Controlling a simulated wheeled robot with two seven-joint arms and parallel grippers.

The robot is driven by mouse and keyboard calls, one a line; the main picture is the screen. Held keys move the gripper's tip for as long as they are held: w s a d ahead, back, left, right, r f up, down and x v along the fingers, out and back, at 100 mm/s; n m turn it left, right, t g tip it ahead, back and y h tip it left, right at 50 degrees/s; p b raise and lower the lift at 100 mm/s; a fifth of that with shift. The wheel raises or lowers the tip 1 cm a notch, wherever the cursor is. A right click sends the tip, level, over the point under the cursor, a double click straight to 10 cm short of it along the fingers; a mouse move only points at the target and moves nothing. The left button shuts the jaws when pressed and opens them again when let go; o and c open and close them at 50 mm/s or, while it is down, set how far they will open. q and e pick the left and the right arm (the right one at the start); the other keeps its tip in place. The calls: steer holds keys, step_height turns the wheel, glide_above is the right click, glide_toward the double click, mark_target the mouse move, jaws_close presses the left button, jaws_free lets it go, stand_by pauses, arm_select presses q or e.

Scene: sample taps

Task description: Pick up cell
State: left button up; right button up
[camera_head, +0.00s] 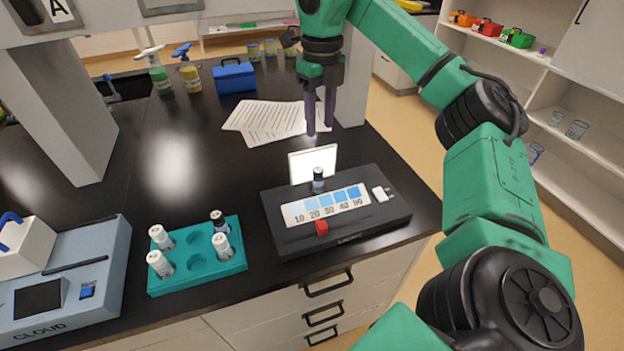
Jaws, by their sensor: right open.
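A small glass cell with a dark cap (318,180) stands upright on the black comparator device (280,239), in front of its lit white panel (313,163). Several more small vials stand in the teal rack (198,281), one of them dark-capped (218,218) and the others white-capped, such as this vial (222,246). I cannot tell by name which is the cell meant. My right gripper (320,129) points down with its two dark fingers apart and empty. It is behind the white panel, above the papers' right end. My left gripper is out of view.
A grey-blue instrument marked CLOUD (66,281) stands at the left front. Papers (262,118) and a blue toolbox (234,78) lie farther back, with spray bottles (160,80) beside. A grey post (62,100) rises at left. The black bench between rack and papers is clear.

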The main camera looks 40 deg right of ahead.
steer(key=b, duration=0.3)
glide_above(318, 169)
step_height(318, 169, down, 5)
step_height(318, 169, down, 9)
steer(key=p, duration=0.3)
steer(key=shift+f, duration=0.15)
jaws_close()
